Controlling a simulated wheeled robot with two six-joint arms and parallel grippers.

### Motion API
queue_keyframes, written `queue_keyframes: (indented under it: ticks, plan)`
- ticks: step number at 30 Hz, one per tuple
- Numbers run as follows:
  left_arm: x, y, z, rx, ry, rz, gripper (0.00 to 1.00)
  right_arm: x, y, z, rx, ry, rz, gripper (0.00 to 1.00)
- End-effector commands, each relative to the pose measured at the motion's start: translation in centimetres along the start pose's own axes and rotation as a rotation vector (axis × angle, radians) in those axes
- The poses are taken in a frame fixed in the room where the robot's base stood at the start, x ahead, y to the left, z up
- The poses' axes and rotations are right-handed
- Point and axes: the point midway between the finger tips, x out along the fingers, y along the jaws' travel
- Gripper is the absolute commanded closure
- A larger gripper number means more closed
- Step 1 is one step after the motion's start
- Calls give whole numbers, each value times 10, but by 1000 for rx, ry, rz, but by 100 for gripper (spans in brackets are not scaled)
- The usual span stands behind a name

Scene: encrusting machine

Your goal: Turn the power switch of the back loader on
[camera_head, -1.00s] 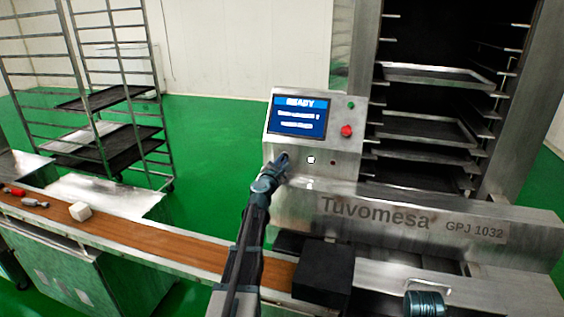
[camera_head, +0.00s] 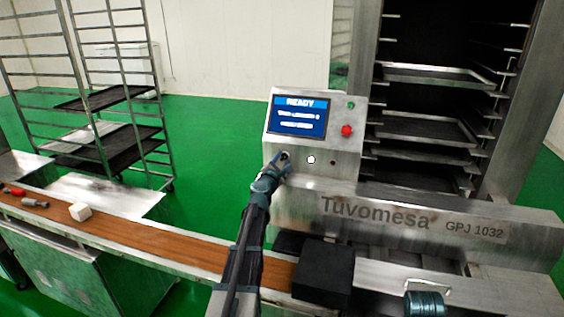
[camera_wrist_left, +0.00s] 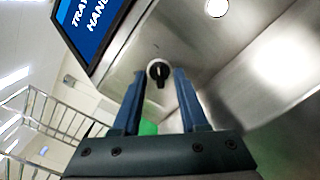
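The back loader's control panel (camera_head: 345,130) has a lit screen (camera_head: 297,115) reading READY. The power switch (camera_head: 285,156), a black rotary knob on a light round base, sits below the screen; it also shows in the left wrist view (camera_wrist_left: 158,72). There its knob points roughly downward in the picture. My left gripper (camera_head: 284,163) is just in front of the switch. In the left wrist view the gripper (camera_wrist_left: 157,76) is open, one finger on each side of the knob, with no visible contact. My right gripper is not in view.
A white round button (camera_head: 311,160) and a small dark hole (camera_head: 333,163) lie right of the switch. A red button (camera_head: 347,131) and a green one (camera_head: 351,105) are higher up. Below are a brown conveyor (camera_head: 150,240) and a black block (camera_head: 324,273).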

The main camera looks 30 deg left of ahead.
Motion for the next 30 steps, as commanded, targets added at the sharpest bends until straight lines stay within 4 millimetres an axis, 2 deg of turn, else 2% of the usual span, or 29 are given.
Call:
queue_keyframes:
  ticks: [8, 14, 20, 30]
  plan:
    - [-2, 0, 0, -1, 0, 0, 57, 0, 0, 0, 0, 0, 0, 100]
    - [-17, 0, 0, -1, 1, 1, 57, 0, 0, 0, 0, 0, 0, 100]
    - [-51, 0, 0, -1, 1, 1, 57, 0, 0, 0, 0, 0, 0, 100]
    - [-123, -1, 0, -1, 1, 0, 57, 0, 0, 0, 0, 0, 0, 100]
